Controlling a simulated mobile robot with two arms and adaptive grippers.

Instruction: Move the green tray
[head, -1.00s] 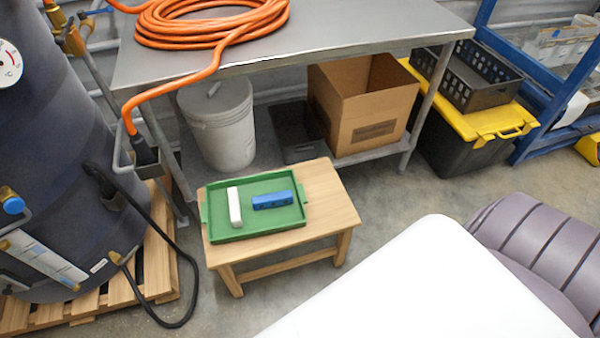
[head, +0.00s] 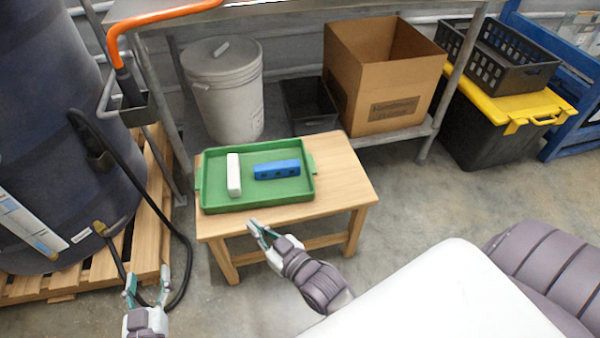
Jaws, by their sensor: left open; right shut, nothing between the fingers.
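The green tray (head: 214,182) lies flat on the small wooden stool (head: 343,185), toward its left side, with a handle at each short end. In it lie a white block (head: 234,176) and, to its right, a blue block (head: 277,170) with dark holes. My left gripper (head: 148,282) is open and empty at the lower left, apart from the tray and left of the stool. My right gripper (head: 259,230) is shut and empty near the stool's front edge, below the tray in the picture. Neither gripper appears to touch the tray.
A dark tank (head: 50,130) on a wooden pallet (head: 80,277) stands at left, with a black cable looping near my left gripper. Behind the stool are a grey bucket (head: 228,95), a cardboard box (head: 375,90) and a yellow-lidded bin (head: 515,110). Open floor lies right of the stool.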

